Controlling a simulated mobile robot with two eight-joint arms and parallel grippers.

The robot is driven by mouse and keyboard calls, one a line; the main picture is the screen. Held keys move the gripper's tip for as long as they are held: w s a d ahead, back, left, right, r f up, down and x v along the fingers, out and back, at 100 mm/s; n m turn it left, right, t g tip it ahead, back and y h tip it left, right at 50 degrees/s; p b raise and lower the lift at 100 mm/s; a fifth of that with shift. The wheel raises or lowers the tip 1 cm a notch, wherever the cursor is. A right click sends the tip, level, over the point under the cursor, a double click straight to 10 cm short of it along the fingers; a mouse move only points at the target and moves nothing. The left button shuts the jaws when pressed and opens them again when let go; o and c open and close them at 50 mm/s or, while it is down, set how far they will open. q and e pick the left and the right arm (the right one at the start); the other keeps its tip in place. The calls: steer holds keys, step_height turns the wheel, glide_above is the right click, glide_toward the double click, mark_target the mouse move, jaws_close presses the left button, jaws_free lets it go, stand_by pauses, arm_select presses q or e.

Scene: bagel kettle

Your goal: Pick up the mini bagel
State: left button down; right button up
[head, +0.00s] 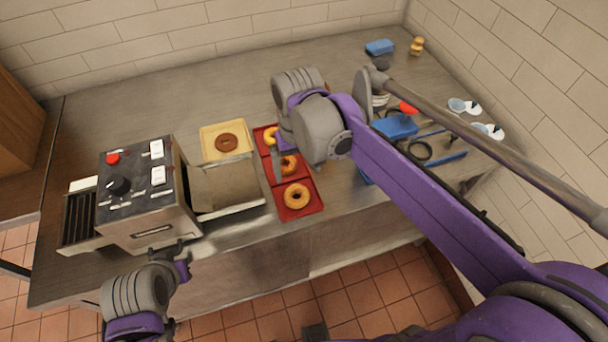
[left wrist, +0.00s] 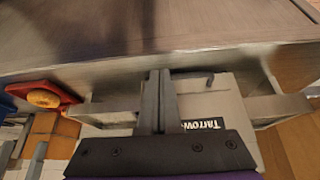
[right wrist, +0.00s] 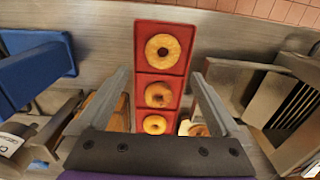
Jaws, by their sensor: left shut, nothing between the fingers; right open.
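Three ring-shaped bagels sit in a row in a red tray (head: 314,205). The front one is pale gold (head: 296,196), the middle one is browner (head: 289,165), and the far one is yellow (head: 270,136), partly hidden by my arm. In the right wrist view the pale gold bagel (right wrist: 162,51), browner bagel (right wrist: 158,95) and yellow bagel (right wrist: 154,124) line up between the fingers. My right gripper (right wrist: 160,80) is open and empty above the tray. My left gripper (left wrist: 161,76) is shut and empty near the counter's front edge.
A toaster-like machine (head: 140,195) with a chute (head: 225,188) stands left of the tray. A yellow tray (head: 208,153) holds a brown ring (head: 226,142). Blue items (head: 395,126), tools and small cups (head: 457,105) crowd the right side. The counter's back left is clear.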

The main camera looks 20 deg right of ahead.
steer(key=w, duration=0.1)
glide_above(296, 192)
steer(key=s, duration=0.1)
steer(key=f, duration=0.4)
steer(key=shift+s+f, duration=0.15)
steer(key=shift+s, duration=0.05)
steer(key=shift+w+f, duration=0.25)
steer(key=shift+f, duration=2.8)
arm_select(q)
steer(key=shift+s+f, duration=0.4)
steer(key=shift+s, duration=0.05)
arm_select(e)
steer(key=c, duration=1.1)
arm_select(q)
steer(key=shift+w+r, duration=0.15)
steer(key=shift+r, duration=0.25)
arm_select(e)
step_height(296, 192, up, 10)
steer(key=shift+r, duration=0.1)
arm_select(q)
steer(key=shift+a, duration=0.1)
arm_select(e)
steer(key=shift+a, duration=0.2)
